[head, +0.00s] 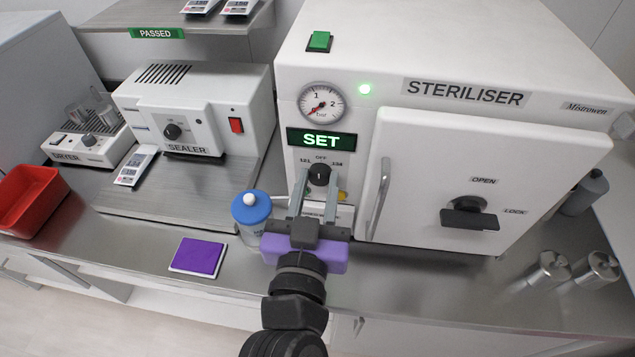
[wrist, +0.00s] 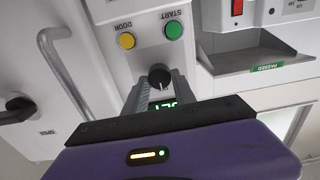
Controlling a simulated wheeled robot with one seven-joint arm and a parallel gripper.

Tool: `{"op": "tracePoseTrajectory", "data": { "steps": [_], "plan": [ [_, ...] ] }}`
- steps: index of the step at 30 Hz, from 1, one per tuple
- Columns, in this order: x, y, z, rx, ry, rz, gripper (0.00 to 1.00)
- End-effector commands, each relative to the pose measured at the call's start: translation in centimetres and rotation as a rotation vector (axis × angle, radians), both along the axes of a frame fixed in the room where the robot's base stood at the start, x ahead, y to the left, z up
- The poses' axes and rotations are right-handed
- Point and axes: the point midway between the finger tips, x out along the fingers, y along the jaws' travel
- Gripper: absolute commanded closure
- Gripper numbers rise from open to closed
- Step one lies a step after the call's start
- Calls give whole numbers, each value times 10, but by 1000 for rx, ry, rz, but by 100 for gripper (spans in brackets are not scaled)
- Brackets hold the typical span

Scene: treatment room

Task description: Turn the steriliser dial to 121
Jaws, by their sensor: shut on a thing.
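The steriliser (head: 450,60) is the large white machine at the right in the head view. Its black dial (head: 318,175) sits on the front panel below a display (head: 321,139) reading SET. OFF is printed above the dial, with a number on each side, the left one seeming to read 121. The pointer seems to be near OFF, but it is too small to be sure. My gripper (head: 318,183) reaches the dial from the front, its fingers on either side. In the wrist view, my gripper (wrist: 157,88) is shut on the dial (wrist: 159,76).
Start (wrist: 174,30) and door (wrist: 127,41) buttons are close to the dial. The steriliser door handle (head: 379,198) stands out to its right. A blue-lidded jar (head: 252,207) is just left of my gripper. A purple pad (head: 199,257) lies on the counter.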

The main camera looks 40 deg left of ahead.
Motion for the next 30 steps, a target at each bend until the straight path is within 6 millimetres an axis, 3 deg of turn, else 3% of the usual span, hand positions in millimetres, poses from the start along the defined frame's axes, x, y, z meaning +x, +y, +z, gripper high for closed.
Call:
{"op": "tracePoseTrajectory", "data": {
  "steps": [8,30],
  "plan": [
    [0,0,0,-112,-68,0,100],
    [-2,2,0,-627,-382,1,100]
  ]
}}
